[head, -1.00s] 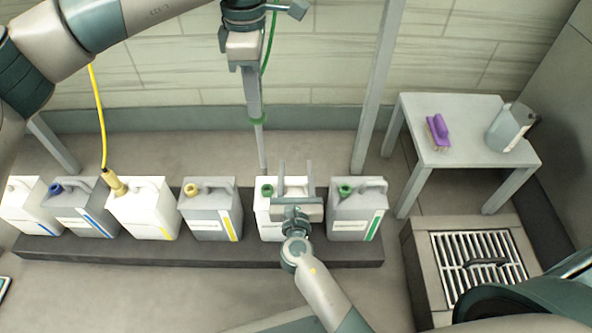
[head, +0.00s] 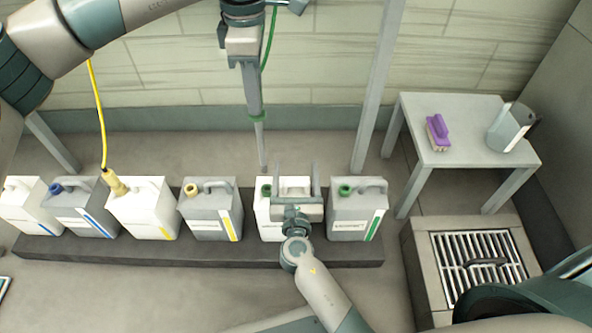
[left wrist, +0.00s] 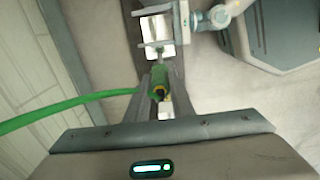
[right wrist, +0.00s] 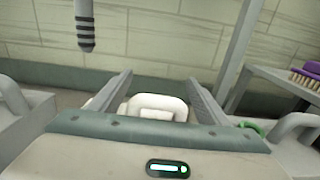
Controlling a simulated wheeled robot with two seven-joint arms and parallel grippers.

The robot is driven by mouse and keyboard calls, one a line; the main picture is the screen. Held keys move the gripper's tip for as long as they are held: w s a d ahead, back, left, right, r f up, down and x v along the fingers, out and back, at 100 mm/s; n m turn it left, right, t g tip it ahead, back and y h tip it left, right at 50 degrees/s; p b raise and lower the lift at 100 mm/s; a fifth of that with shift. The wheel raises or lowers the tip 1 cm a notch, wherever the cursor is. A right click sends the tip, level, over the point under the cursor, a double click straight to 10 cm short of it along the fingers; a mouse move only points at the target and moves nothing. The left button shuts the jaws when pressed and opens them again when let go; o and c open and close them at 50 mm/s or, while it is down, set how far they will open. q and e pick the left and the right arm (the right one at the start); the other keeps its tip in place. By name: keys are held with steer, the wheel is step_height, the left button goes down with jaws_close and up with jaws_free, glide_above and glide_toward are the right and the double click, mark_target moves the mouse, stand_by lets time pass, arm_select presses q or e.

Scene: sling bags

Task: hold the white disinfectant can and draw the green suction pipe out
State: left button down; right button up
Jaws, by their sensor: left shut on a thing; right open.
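The white disinfectant can with a green neck (head: 267,190) stands on the dark plinth, second from the right. My right gripper (head: 300,168) is open, its fingers on either side of the can's handle; the white handle (right wrist: 158,103) shows between them in the right wrist view. My left gripper (head: 253,100) is high above the can, shut on the green suction pipe (head: 259,118). The pipe hangs nearly upright, its lower end just above and behind the can's neck. In the left wrist view the pipe's green head (left wrist: 158,78) sits between the fingers.
A grey can with a green cap (head: 345,190) stands close on the right, and a grey can with a yellow cap (head: 208,212) on the left. More cans line the plinth (head: 150,258). A side table (head: 460,154) holds a purple brush (head: 437,133) and a jug (head: 508,130).

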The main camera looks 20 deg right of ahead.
steer(key=v, duration=1.2)
arm_select(q)
steer(key=shift+a, duration=0.1)
arm_select(e)
steer(key=shift+w, duration=0.1)
stand_by(0.3)
